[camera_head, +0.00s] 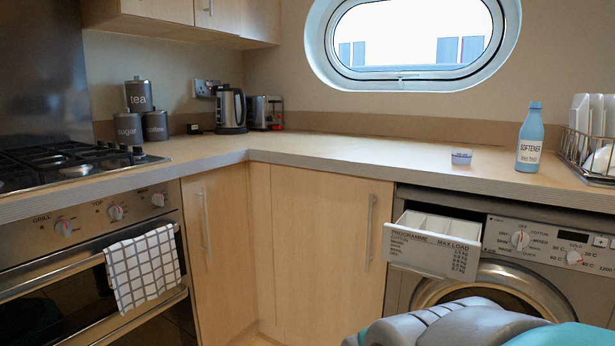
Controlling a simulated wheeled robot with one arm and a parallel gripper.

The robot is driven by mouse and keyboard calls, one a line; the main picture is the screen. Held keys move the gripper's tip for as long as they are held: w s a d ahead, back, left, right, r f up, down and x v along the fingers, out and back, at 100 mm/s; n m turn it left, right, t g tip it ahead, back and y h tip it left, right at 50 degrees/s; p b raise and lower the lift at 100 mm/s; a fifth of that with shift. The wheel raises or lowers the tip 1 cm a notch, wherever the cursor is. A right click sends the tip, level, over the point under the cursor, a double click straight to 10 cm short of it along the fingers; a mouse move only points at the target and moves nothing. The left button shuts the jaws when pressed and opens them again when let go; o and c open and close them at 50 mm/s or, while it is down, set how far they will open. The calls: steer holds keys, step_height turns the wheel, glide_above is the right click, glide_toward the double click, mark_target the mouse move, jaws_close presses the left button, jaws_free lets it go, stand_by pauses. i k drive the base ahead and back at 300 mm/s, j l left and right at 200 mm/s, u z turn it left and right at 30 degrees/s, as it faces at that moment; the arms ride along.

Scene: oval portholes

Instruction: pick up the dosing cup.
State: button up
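The dosing cup (461,156) is a small, short, clear cup with a bluish tint and a faint marking on its side. It stands on the worktop (375,155) above the washing machine, to the left of the blue softener bottle (530,138). Nothing touches it. Part of my own arm, grey and teal, shows at the bottom right, well below and in front of the worktop. My gripper's fingers are not in view.
The washing machine's detergent drawer (433,245) is pulled open below the worktop edge. A wire dish rack (585,152) with white plates stands at the far right. A kettle (231,110) and toaster (265,112) stand in the back corner. The worktop left of the cup is clear.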

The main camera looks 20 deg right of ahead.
mark_target(460, 156)
steer(key=z, duration=1.15)
steer(key=j+u, duration=0.1)
steer(key=j, duration=0.1)
